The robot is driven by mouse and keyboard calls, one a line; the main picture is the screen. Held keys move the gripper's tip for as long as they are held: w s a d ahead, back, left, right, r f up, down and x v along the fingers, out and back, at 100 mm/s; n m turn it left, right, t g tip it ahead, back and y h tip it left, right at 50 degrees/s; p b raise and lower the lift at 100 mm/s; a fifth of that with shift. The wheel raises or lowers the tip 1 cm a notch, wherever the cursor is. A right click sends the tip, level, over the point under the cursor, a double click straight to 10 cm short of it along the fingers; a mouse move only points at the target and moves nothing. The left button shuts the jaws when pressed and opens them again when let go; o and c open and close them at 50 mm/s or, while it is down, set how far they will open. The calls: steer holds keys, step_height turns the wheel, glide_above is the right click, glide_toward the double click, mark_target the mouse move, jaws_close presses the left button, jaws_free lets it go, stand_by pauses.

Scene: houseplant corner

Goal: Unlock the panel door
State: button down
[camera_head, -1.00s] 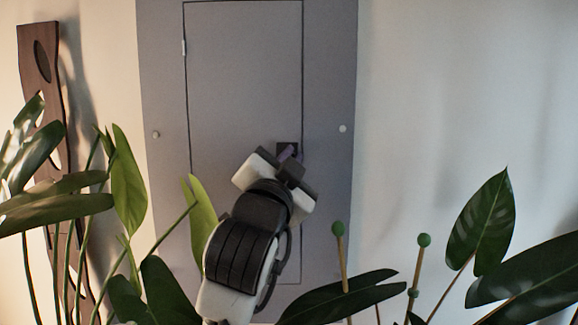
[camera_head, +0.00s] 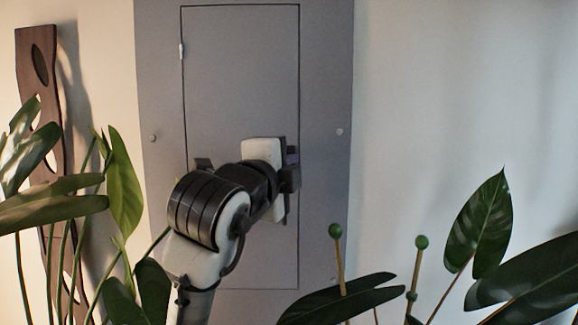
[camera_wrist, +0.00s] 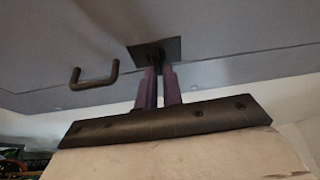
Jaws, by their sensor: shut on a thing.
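The grey panel door (camera_head: 235,80) is flush in its frame and looks closed, with a hinge on its left edge. My gripper (camera_head: 291,157) is at the door's right edge, around mid-height, and hides the lock there. In the wrist view, its two purple fingers (camera_wrist: 160,85) reach up to a dark square lock plate (camera_wrist: 172,46). They are shut on a small dark part at the plate, mostly hidden between them; I cannot tell its shape. A black U-shaped handle (camera_wrist: 95,76) is on the door, left of the fingers in the wrist view.
Large leaves (camera_head: 125,185) stand in front at the left, and more leaves (camera_head: 340,297) at the lower right. Two green-tipped stakes (camera_head: 420,243) rise there. A dark wooden piece (camera_head: 38,65) is against the left wall. The wall right of the panel is bare.

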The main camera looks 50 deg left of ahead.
steer(key=shift+s+a+m, duration=0.15)
steer(key=shift+a+m, duration=0.05)
steer(key=shift+m, duration=0.1)
stand_by(0.4)
steer(key=c, duration=1.5)
jaws_free()
steer(key=shift+a, duration=0.15)
steer(key=shift+c, duration=0.2)
steer(key=b+v, duration=0.3)
steer(key=v, duration=1)
steer(key=shift+s+d+b, duration=0.25)
steer(key=shift+s+b, duration=0.05)
steer(key=shift+b, duration=0.05)
steer(key=shift+s+r, duration=0.1)
